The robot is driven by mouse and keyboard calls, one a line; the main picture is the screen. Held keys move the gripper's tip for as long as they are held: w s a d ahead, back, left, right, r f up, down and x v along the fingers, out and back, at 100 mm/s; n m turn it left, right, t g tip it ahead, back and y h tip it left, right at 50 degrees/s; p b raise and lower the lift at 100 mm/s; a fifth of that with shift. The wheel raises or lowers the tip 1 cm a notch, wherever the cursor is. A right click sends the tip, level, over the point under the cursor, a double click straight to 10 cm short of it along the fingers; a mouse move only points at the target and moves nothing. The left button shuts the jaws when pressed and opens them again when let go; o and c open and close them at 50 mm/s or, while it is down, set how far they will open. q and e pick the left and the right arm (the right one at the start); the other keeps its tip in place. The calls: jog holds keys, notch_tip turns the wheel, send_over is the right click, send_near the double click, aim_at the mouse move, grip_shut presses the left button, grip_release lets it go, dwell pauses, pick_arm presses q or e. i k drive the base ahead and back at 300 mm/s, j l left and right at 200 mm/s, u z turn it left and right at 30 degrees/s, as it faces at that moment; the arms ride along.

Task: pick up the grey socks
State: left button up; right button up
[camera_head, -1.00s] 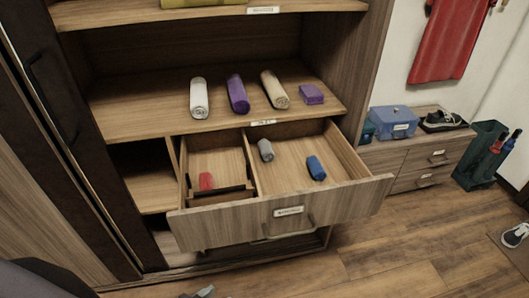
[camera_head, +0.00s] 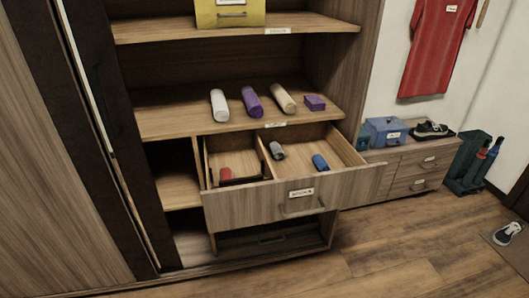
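The grey socks (camera_head: 276,150) are a small rolled bundle in the open drawer (camera_head: 296,197) of the wardrobe. They lie in the larger right compartment, close to the divider on its left. A blue roll (camera_head: 320,162) lies in the same compartment, to the right and nearer the drawer front. A red roll (camera_head: 226,174) lies in the left compartment. Neither of my grippers shows in the head view now.
The shelf (camera_head: 180,122) above holds white (camera_head: 219,105), purple (camera_head: 252,101) and beige (camera_head: 283,98) rolls and a small purple block (camera_head: 314,102). A low cabinet (camera_head: 411,171) with a blue box (camera_head: 386,131) stands at right. The wooden floor (camera_head: 370,258) in front is clear.

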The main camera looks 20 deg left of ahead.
aim_at(277, 151)
jog(key=u, duration=1.05)
jog(key=l+u, duration=0.45)
jog(key=i+l, duration=0.1)
jog(key=l, duration=1.45)
jog(key=i+l, duration=0.15)
jog(key=l, duration=0.6)
jog(key=i+l, duration=0.1)
jog(key=l, duration=1.45)
jog(key=i+l, duration=0.15)
jog(key=l, duration=0.65)
